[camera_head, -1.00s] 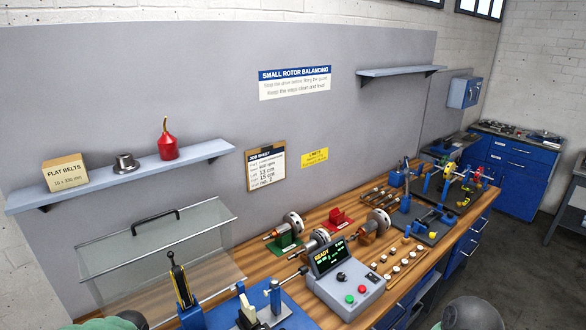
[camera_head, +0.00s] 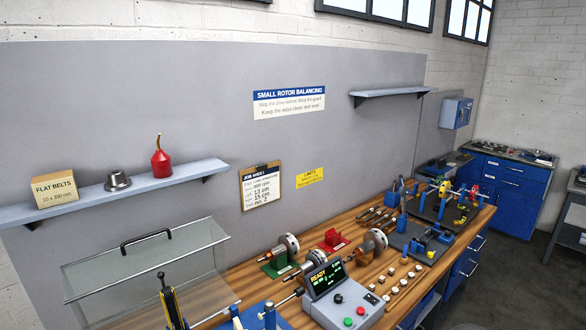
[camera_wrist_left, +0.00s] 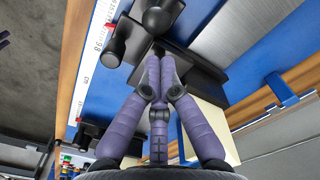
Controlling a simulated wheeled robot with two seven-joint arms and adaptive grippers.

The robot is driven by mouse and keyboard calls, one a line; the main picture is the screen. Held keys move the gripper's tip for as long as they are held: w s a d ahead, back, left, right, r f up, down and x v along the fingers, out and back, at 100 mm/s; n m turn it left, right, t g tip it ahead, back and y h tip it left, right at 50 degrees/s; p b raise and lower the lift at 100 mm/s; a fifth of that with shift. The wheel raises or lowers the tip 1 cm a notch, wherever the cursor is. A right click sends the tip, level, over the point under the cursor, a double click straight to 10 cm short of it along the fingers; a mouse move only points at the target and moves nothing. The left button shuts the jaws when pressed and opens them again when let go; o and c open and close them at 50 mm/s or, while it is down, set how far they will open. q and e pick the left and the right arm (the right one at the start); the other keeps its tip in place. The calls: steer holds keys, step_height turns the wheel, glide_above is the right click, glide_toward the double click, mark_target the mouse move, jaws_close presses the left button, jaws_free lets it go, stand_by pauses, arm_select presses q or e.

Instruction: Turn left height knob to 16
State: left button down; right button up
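My left gripper (camera_wrist_left: 158,57) shows in the left wrist view, its purple fingers drawn together with the tips meeting. Just past the tips is a dark rounded knob (camera_wrist_left: 163,17), and a black cylindrical part (camera_wrist_left: 114,50) lies to its left. I cannot tell whether the tips touch the knob. A white scale strip with red and dark marks (camera_wrist_left: 96,42) runs along a blue part at the left; its reading is not clear. In the head view, a dark upright post with a yellow strip (camera_head: 170,303) is cut off by the bottom edge. My right gripper is out of view.
The control box (camera_head: 341,297) reads READY. Rotors (camera_head: 287,246) on stands, a red stand (camera_head: 333,241) and small pale pieces (camera_head: 393,291) occupy the wooden bench. A clear guard with a black handle (camera_head: 147,241) is at the left, below a wall shelf (camera_head: 90,202).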

arm_select(q)
steer(key=shift+w+d+r, duration=0.1)
steer(key=shift+w+d, duration=0.1)
steer(key=shift+d, duration=0.5)
steer(key=shift+w+d, duration=0.15)
steer(key=shift+d, duration=0.35)
steer(key=shift+d+b, duration=0.1)
steer(key=shift+b, duration=0.2)
stand_by(0.4)
steer(key=shift+s+d, duration=0.15)
steer(key=shift+s, duration=0.2)
step_height(320, 180, up, 6)
steer(key=p, duration=0.4)
